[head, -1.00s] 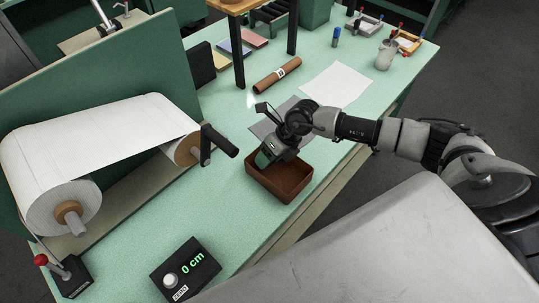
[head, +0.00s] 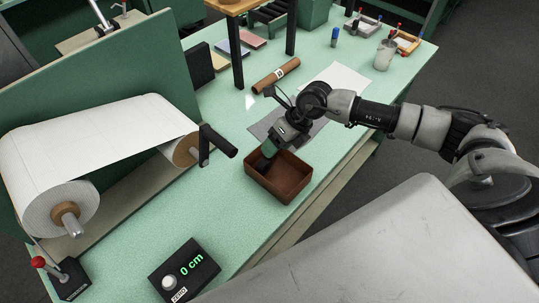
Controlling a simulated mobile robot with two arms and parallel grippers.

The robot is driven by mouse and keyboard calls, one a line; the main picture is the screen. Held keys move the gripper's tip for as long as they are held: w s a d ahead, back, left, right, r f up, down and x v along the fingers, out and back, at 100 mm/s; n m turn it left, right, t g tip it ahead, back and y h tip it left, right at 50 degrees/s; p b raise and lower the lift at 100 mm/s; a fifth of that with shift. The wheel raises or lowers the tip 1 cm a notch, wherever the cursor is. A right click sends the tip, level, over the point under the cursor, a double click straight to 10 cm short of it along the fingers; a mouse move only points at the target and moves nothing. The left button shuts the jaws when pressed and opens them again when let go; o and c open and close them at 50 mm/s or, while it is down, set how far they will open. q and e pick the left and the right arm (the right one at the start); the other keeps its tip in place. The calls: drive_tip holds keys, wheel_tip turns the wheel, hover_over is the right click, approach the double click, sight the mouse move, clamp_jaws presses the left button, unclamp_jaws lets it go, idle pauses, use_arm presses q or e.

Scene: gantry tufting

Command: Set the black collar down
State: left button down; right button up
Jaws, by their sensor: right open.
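My right gripper (head: 266,157) is open and points down at the back left edge of a small brown open box (head: 295,186) on the green table. Its dark fingertips overlap the box's rim in the picture; I cannot tell whether they touch it. I cannot make out the black collar apart from the dark gripper parts. Much of the box's inside is visible and looks empty, but its back left corner is hidden by the gripper. My left gripper is not in view.
A white roll (head: 100,150) on a holder stands at the left, with a black handle (head: 217,145) near the box. A display box (head: 185,270) reads 0 cm in front. A brown tube (head: 276,75) and white sheet (head: 340,77) lie behind. The table between display and box is clear.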

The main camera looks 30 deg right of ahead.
drive_tip(key=b+v, duration=0.1)
drive_tip(key=v, duration=0.6)
